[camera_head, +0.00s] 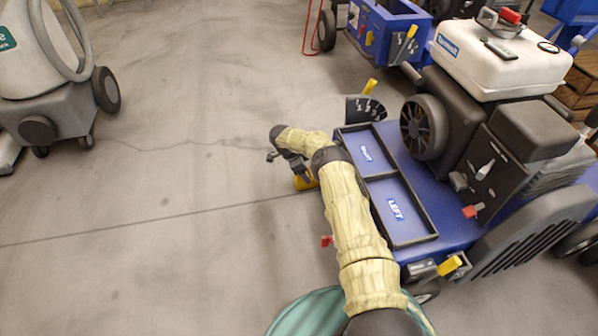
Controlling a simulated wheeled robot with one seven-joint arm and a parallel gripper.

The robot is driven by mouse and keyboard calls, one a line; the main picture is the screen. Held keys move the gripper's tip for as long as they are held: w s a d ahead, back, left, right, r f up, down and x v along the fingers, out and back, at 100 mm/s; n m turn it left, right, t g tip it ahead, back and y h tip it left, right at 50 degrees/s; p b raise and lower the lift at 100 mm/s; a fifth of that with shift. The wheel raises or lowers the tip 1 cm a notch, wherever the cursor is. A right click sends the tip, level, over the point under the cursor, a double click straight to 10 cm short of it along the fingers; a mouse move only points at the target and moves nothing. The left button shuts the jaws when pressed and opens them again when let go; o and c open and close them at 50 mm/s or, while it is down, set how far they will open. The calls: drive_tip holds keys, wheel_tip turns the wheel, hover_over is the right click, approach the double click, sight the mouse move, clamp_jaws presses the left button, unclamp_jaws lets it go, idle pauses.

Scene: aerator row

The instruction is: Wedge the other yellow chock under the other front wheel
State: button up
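The blue aerator (463,225) stands at right. Its front deck carries a black two-part tray (412,242) with labels reading RIGHT and LEFT; both parts look empty. A yellow chock (303,183) shows partly behind my arm, low at the deck's front left. I cannot tell whether it is on the floor, against a wheel or held. My gripper (276,157) is over the floor just above and left of it, and its fingers are too small to read. One front wheel (427,293) shows partly under the near deck corner; the other is hidden.
A red part (327,241) juts out at the front. A grey vacuum-like machine (50,105) stands at left. Another blue machine (378,30) is behind. The floor between is clear.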

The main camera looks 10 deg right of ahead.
drive_tip(key=shift+d, duration=0.95)
drive_tip(key=o, duration=1.5)
drive_tip(key=shift+r, duration=0.1)
drive_tip(key=p+v, duration=1)
drive_tip(key=v, duration=0.7)
drive_tip(key=shift+r, duration=0.15)
drive_tip(key=shift+r+p, duration=0.15)
drive_tip(key=shift+p, duration=0.15)
